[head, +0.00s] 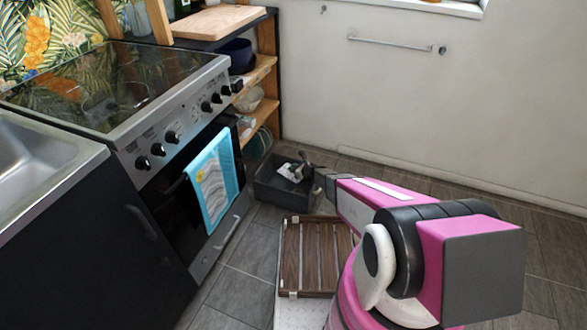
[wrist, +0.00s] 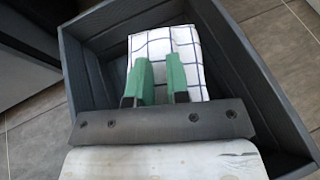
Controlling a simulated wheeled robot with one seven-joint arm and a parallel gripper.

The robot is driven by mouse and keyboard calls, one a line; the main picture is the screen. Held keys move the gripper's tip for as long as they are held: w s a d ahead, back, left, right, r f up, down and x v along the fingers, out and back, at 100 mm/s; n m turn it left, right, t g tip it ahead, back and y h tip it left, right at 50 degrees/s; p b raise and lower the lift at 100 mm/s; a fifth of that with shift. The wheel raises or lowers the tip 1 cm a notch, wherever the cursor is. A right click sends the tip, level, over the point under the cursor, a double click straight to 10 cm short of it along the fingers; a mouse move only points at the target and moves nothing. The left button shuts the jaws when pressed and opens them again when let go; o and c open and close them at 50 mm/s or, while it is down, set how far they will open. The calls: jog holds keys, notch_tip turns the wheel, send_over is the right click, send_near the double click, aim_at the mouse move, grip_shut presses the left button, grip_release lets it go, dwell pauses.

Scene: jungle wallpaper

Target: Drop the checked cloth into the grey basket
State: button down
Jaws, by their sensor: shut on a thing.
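The checked cloth (wrist: 170,42) is white with dark lines and shows in the wrist view between and beyond my gripper's green fingertips (wrist: 160,80). My gripper is shut on it. The cloth is within the outline of the grey basket (wrist: 262,75), over its inside; I cannot tell whether it touches the bottom. In the head view the basket (head: 268,188) stands on the floor by the shelf, with my gripper (head: 303,163) at its opening and the cloth (head: 288,171) small beside it.
A blue towel (head: 215,177) hangs on the front of the oven (head: 165,205) to the left. A wooden slatted rack (head: 290,255) is in front of the basket. A wooden shelf (head: 262,72) stands behind it. Tiled floor (head: 238,290) is clear between oven and rack.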

jog(key=c, duration=1)
grip_release()
jog(key=v, duration=1)
jog(key=shift+s+d+r, duration=0.2)
jog(key=shift+s+d, duration=0.05)
jog(key=shift+d, duration=0.05)
jog(key=shift+r, duration=0.1)
